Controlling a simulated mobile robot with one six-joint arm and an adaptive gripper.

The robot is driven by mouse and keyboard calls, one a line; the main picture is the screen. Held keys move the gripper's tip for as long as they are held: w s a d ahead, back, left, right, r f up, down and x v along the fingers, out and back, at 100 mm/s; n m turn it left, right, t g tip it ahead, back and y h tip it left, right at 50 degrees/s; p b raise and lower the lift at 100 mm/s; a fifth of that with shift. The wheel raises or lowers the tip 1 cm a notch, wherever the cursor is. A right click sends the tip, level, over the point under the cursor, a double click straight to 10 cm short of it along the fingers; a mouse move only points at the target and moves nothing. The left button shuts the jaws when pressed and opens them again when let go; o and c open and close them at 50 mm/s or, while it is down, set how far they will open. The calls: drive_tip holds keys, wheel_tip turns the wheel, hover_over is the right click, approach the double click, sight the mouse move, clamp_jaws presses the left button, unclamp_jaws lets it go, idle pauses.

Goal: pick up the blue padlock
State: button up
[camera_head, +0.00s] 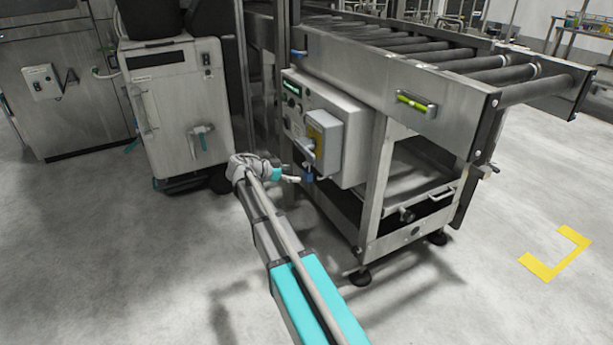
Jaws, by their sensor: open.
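A small blue padlock (308,178) shows just below the grey and yellow switch unit (322,138) on the side of the control box. It looks to hang there, but it is too small to tell how it is attached. My gripper (294,179) is at the end of the arm, directly left of the padlock and very close to it in the picture. Its fingers point right, towards the padlock, and are open. I cannot tell whether they touch it or reach around it.
The control box (352,160) is mounted on the steel frame of a roller conveyor (420,60). A grey cabinet (175,105) with a tap-like handle stands to the left. A yellow corner mark (545,268) lies on open floor at right.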

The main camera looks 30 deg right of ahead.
sight(304, 174)
drive_tip(key=shift+b+x, duration=1.05)
drive_tip(key=shift+x, duration=1.55)
drive_tip(key=shift+w, duration=0.1)
drive_tip(key=c, duration=1.2)
drive_tip(key=shift+c, duration=0.2)
drive_tip(key=shift+a+r+p, duration=0.1)
drive_tip(key=shift+r+p, duration=0.8)
drive_tip(key=shift+p, duration=0.05)
drive_tip(key=a, duration=1.8)
drive_tip(key=shift+s+f, duration=0.2)
drive_tip(key=shift+s, duration=0.1)
